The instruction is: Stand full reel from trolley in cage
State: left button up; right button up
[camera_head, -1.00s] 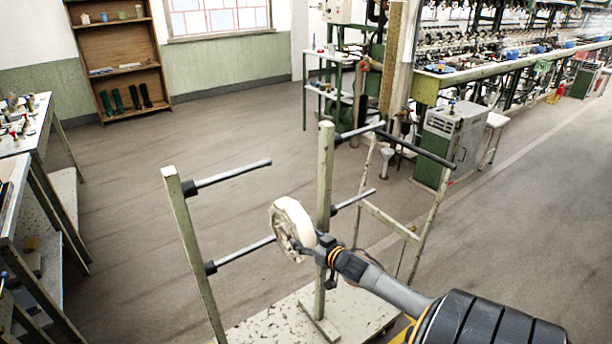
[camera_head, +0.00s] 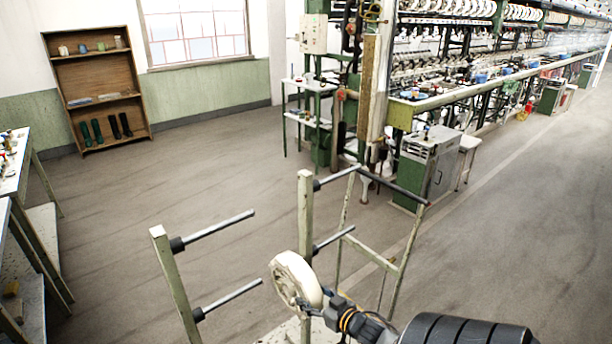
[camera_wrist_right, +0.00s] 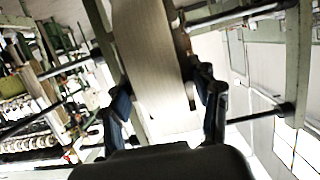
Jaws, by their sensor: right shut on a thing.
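A full reel, wound white (camera_head: 297,280), is held in my right gripper (camera_head: 325,309), at the lower middle of the head view. In the right wrist view the two fingers of the right gripper (camera_wrist_right: 165,100) are on either side of the reel's pale rim (camera_wrist_right: 150,65). The reel is in front of the trolley (camera_head: 306,215), a pale green frame with grey pegs. From the head view I cannot tell whether the reel still touches a peg. I cannot make out the cage for certain. My left gripper is not in view.
Trolley pegs (camera_head: 215,228) stick out near the reel. A table (camera_head: 20,180) stands at the left and a wooden shelf (camera_head: 100,90) at the back. A grey-green cabinet (camera_head: 425,170) and reeling machines (camera_head: 480,90) line the right. The floor between is clear.

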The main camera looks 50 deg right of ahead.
jog(key=p+v, duration=0.5)
jog(key=v, duration=0.4)
jog(key=shift+a, duration=0.1)
dwell(0.5)
